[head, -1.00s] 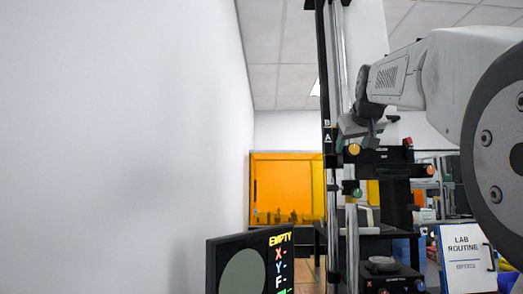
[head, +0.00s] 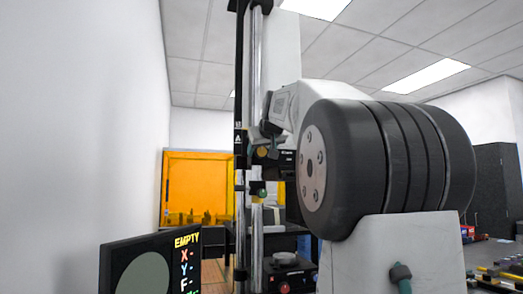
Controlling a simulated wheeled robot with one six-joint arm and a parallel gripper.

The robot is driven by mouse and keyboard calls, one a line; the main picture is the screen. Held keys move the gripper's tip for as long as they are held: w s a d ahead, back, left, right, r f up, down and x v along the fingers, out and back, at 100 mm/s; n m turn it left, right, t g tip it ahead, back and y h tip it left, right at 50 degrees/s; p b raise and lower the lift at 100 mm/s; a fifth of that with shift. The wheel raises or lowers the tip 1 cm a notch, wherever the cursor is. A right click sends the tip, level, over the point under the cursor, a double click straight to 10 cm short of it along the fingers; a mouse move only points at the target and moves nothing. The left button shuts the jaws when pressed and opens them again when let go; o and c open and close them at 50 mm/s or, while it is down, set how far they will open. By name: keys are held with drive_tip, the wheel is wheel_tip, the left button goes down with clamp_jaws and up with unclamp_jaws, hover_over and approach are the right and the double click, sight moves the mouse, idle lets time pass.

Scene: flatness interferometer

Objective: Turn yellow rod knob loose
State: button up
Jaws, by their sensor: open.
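The yellow rod knob (head: 262,153) is a small round knob on the interferometer's upright metal rods (head: 256,70). It sits at the left end of a dark carriage (head: 286,160), below the small white letter marks on the black rail. My gripper (head: 269,131) is open, just above the yellow knob and close to the rods. At this size I cannot tell whether it touches the knob. A green knob (head: 262,192) sits lower on the rods. My arm hides the right part of the carriage.
A black display panel (head: 187,262) reading EMPTY with X, Y and F stands at the lower left. A dark unit with a red knob (head: 286,285) is at the rods' foot. An orange screen (head: 197,185) stands behind. A white wall lies left.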

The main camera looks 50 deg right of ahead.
drive_tip(key=c, duration=1)
drive_tip(key=m+y, duration=0.1)
drive_tip(key=m+t, duration=0.1)
drive_tip(key=shift+s+d+m+y, duration=0.1)
drive_tip(key=shift+d+m+y, duration=0.1)
drive_tip(key=shift+m+y, duration=0.2)
drive_tip(key=m+t+y, duration=0.1)
drive_tip(key=m, duration=0.2)
drive_tip(key=shift+s+d+f+y, duration=0.1)
drive_tip(key=shift+y, duration=0.2)
drive_tip(key=m+t+y, duration=0.1)
drive_tip(key=m+t, duration=0.1)
drive_tip(key=m, duration=0.1)
drive_tip(key=shift+d+f, duration=0.1)
drive_tip(key=shift+f+m+t+y, duration=0.15)
drive_tip(key=shift+m+t, duration=0.25)
drive_tip(key=shift+m, duration=0.5)
drive_tip(key=shift+m+t+y, duration=0.15)
drive_tip(key=shift+m+t, duration=0.25)
drive_tip(key=shift+m, duration=0.5)
